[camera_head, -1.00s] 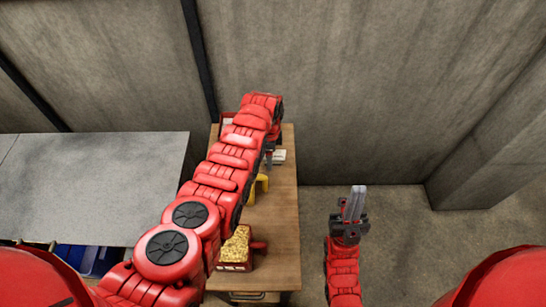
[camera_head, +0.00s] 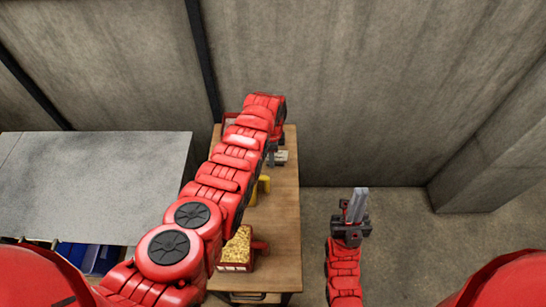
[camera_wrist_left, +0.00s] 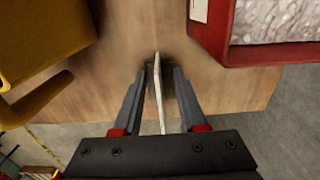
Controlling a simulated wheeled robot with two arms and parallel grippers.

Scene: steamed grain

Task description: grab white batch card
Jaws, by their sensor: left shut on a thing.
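The white batch card (camera_wrist_left: 157,92) shows edge-on in the left wrist view as a thin pale strip. It stands between the two fingers of my left gripper (camera_wrist_left: 160,90), which is shut on it, above the wooden table top. In the head view my left arm reaches across the table, and the left gripper (camera_head: 271,155) points down at the far part, partly hidden by the arm. A small white piece (camera_head: 281,157) shows beside it; I cannot tell if this is the card. My right gripper (camera_head: 356,206) is empty, its fingers together, right of the table.
The wooden table (camera_head: 285,220) carries a red box of yellow grain (camera_head: 236,250) at the near end and a yellow object (camera_head: 263,184) mid-table. The left wrist view shows a red container with pale grain (camera_wrist_left: 280,20). A grey table (camera_head: 90,185) stands left. A concrete wall is behind.

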